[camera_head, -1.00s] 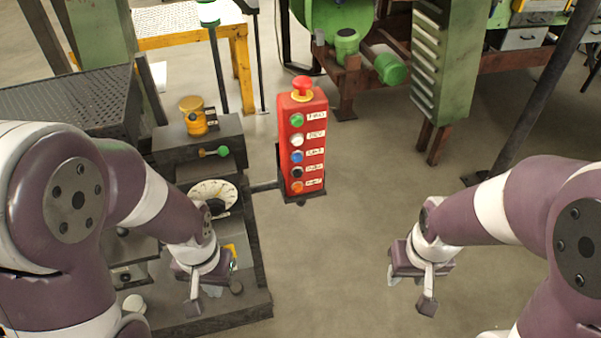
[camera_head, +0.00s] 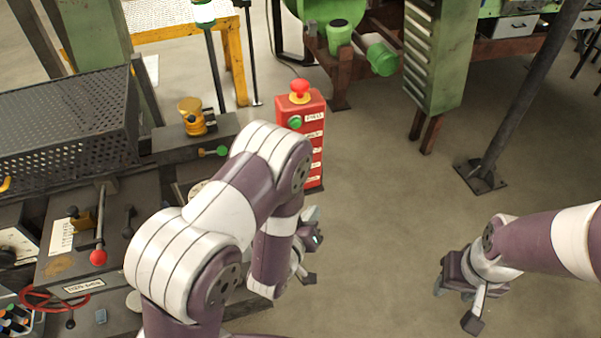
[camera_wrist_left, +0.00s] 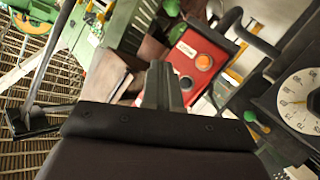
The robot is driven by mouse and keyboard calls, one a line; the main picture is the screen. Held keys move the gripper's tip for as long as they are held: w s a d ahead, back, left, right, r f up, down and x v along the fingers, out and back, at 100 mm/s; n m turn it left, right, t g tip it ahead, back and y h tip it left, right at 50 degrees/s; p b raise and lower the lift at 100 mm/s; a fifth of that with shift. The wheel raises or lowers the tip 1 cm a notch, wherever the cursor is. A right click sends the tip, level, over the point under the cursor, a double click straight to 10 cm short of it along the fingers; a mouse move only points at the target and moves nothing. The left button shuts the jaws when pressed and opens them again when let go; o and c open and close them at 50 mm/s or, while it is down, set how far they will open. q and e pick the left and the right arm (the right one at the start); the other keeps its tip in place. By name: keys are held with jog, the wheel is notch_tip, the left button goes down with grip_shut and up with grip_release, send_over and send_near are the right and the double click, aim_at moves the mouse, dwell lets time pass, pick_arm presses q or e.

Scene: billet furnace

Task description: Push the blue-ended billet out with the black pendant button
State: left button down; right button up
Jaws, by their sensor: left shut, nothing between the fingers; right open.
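The red pendant (camera_head: 316,118) stands upright in the head view, with a red mushroom button on top and a green button below. My left arm covers its lower buttons, the black one among them. The left wrist view shows the pendant (camera_wrist_left: 192,45) tilted, with an orange button (camera_wrist_left: 203,62) and part of another button beside the fingers, its colour unclear. My left gripper (camera_head: 308,247) is shut and empty in front of the pendant; its fingers show in the wrist view (camera_wrist_left: 162,82). My right gripper (camera_head: 457,304) is open and empty over bare floor. I cannot make out the blue-ended billet.
A black perforated basket (camera_head: 70,118) and a machine bench with a red-knobbed lever (camera_head: 98,257) stand at left. A white dial (camera_wrist_left: 300,100) is beside the pendant. Small coloured items (camera_head: 14,320) lie at the lower left. A dark post (camera_head: 515,100) stands at right; the floor between is clear.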

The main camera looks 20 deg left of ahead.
pick_arm(q)
jog(key=w+a, duration=0.5)
jog(key=w, duration=0.2)
dwell(0.5)
jog(key=shift+w+a, duration=0.1)
jog(key=shift+w, duration=0.1)
dwell(1.8)
jog(key=shift+w+a+b, duration=0.15)
jog(key=shift+w+b, duration=0.1)
jog(key=shift+b, duration=0.05)
jog(key=shift+w+a, duration=0.25)
jog(key=shift+w, duration=0.15)
dwell(0.7)
jog(key=shift+s+d, duration=0.55)
jog(key=shift+s, duration=0.25)
jog(key=shift+s+d, duration=0.7)
jog(key=shift+s, duration=0.35)
jog(key=shift+s+d, duration=0.65)
jog(key=shift+s, duration=0.35)
